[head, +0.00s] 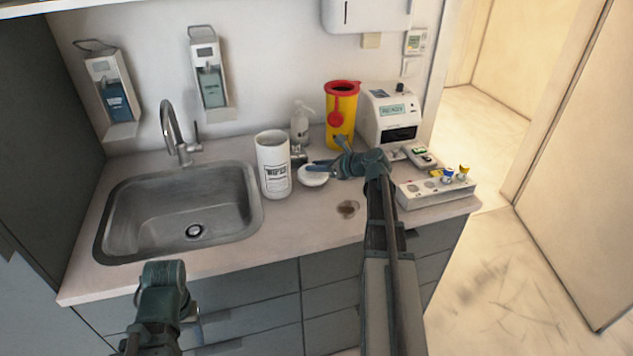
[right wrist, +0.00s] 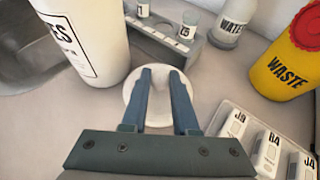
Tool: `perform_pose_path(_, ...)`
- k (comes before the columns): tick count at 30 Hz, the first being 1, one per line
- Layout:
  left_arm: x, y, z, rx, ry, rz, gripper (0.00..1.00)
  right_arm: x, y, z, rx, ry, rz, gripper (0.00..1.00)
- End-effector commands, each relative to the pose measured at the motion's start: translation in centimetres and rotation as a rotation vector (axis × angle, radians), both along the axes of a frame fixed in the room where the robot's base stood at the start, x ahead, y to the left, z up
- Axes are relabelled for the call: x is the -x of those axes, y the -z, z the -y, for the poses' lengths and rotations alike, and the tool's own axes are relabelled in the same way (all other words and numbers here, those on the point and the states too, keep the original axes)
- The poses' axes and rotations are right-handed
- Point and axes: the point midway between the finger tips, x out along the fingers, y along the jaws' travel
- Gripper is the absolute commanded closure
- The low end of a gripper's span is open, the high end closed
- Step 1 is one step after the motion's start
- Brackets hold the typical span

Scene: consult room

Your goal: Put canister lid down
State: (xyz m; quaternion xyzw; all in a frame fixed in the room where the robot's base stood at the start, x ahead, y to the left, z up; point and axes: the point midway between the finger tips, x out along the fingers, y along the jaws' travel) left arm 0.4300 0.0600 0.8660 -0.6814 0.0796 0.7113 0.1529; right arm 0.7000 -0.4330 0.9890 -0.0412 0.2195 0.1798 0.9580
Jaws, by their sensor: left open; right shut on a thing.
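The white canister lid (head: 313,176) is a round disc close to the counter, just right of the tall white canister (head: 273,168). My right gripper (head: 319,165) is shut on the lid. In the right wrist view the lid (right wrist: 160,97) sits between the two blue fingers (right wrist: 162,74), and the canister (right wrist: 88,40) stands upright to the left. I cannot tell whether the lid touches the counter. The canister's top looks uncovered. My left gripper (head: 162,274) is open and empty, low in front of the counter's left part.
The sink (head: 180,212) lies left of the canister. A yellow sharps bin (head: 341,118), a pump bottle (head: 300,124) and a white device (head: 391,117) stand behind. A white rack (head: 436,191) is at right.

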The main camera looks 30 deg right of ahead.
Motion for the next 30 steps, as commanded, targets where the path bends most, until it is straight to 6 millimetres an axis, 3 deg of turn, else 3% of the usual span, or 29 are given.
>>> perform_pose_path(4,0.0,0.7,0.0,0.000,0.000,0.000,0.42,0.0,0.7,0.0,0.000,0.000,0.000,1.00)
perform_pose_path(12,0.0,3.8,0.0,0.000,0.000,0.000,0.42,0.0,3.8,0.0,0.000,0.000,0.000,1.00)
perform_pose_path(25,0.0,4.0,0.0,0.000,0.000,0.000,0.42,0.0,4.0,0.0,0.000,0.000,0.000,1.00)
perform_pose_path(26,0.0,4.0,0.0,0.000,0.000,0.000,0.42,0.0,4.0,0.0,0.000,0.000,0.000,0.70)
perform_pose_path(30,0.0,3.9,0.0,0.000,0.000,0.000,0.42,0.0,3.9,0.0,0.000,0.000,0.000,0.45)
